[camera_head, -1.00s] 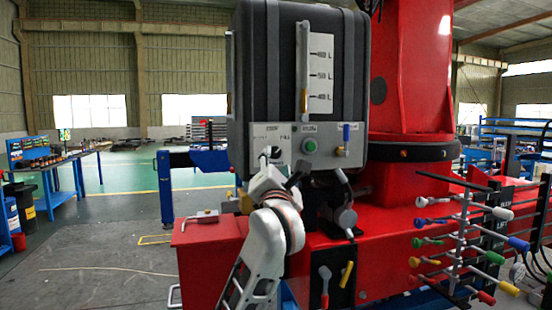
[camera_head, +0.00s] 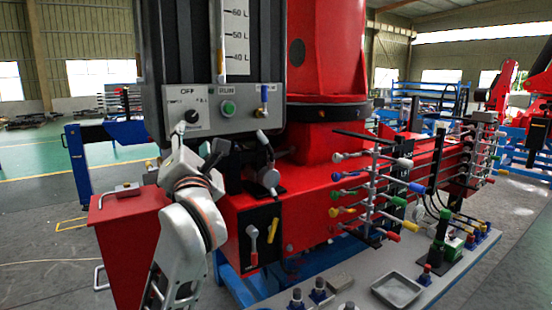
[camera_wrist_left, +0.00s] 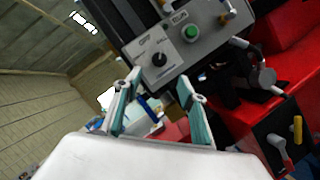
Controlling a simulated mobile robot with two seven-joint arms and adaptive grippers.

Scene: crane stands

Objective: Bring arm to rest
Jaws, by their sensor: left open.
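My left arm (camera_head: 190,220) comes up from the bottom of the head view, in front of the red crane base. My left gripper (camera_head: 182,132) is at the lower front of the dark tank's control panel (camera_head: 205,105), near the black rotary knob (camera_head: 192,116). In the left wrist view the two fingers of the left gripper (camera_wrist_left: 160,105) stand apart with nothing held between them. The knob (camera_wrist_left: 159,60) and the green button (camera_wrist_left: 190,32) show beyond the fingertips. My right gripper is not in view.
To the right are a rack of coloured levers (camera_head: 375,190), a grey tray (camera_head: 398,289) and several small fittings on a bench. A red box (camera_head: 125,215) stands left of my arm. Open floor (camera_head: 40,240) lies at the left.

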